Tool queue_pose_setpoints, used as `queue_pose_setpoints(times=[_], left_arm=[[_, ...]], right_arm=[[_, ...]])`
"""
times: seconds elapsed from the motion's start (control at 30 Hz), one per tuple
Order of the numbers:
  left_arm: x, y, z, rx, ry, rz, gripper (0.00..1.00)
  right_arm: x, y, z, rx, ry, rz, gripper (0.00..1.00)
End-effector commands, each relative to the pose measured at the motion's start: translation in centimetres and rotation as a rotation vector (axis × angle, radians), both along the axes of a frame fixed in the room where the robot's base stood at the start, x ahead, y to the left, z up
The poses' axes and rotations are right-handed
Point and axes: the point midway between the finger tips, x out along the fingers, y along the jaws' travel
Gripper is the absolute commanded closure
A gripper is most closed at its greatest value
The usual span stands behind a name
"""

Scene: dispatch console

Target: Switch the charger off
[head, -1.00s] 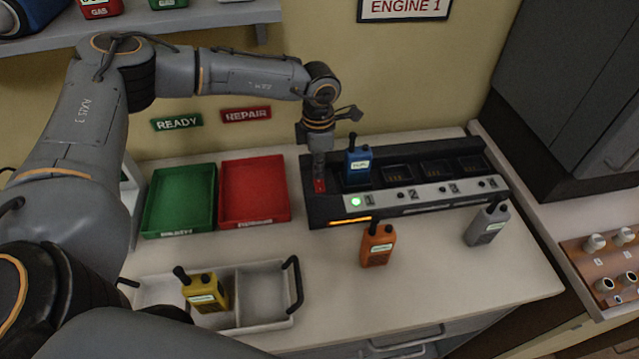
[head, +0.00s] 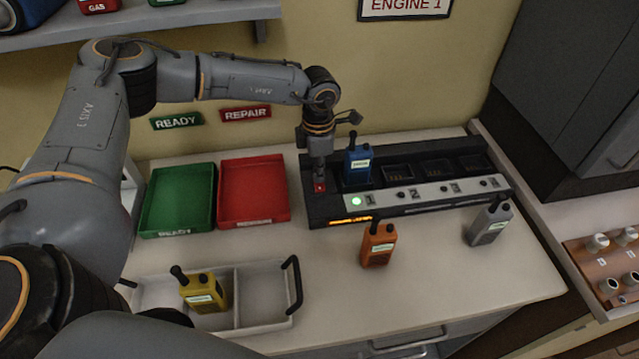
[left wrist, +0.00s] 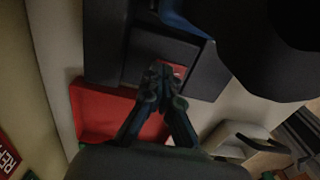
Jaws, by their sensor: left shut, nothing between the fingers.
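The charger (head: 410,200) is a long black dock at the back of the counter with several bays. A blue radio (head: 358,165) stands in its leftmost bay. A green light (head: 356,201) glows under that bay, and an orange strip (head: 351,220) glows on the front edge. A red switch (head: 320,188) sits at the charger's left end; it also shows in the left wrist view (left wrist: 179,71). My left gripper (head: 319,180) is shut and empty, pointing down right at the switch and partly hiding it. I cannot tell whether it touches. My right gripper is not in view.
Green (head: 147,226) and red (head: 284,215) trays stand left of the charger. An orange radio (head: 378,245) and a grey radio (head: 489,222) stand in front. A white caddy (head: 262,325) holds a yellow radio (head: 204,294). The counter's front middle is clear.

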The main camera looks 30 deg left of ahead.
Motion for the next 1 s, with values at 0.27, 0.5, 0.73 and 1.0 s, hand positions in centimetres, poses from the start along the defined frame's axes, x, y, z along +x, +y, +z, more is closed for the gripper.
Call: queue_pose_setpoints(times=[0.27, 0.5, 0.73, 1.0], left_arm=[[0.0, 0.0, -0.5, 0.0, 0.0, 0.0, 1.0], [0.0, 0.0, 0.2, 0.0, 0.0, 0.0, 1.0], [0.0, 0.0, 2.1, -0.001, 0.0, 0.0, 1.0], [0.0, 0.0, 4.2, -0.001, 0.001, 0.0, 1.0]], right_arm=[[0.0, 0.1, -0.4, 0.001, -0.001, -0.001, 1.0], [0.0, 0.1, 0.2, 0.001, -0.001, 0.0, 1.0], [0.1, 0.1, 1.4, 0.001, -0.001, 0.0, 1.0], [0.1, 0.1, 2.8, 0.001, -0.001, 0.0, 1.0]])
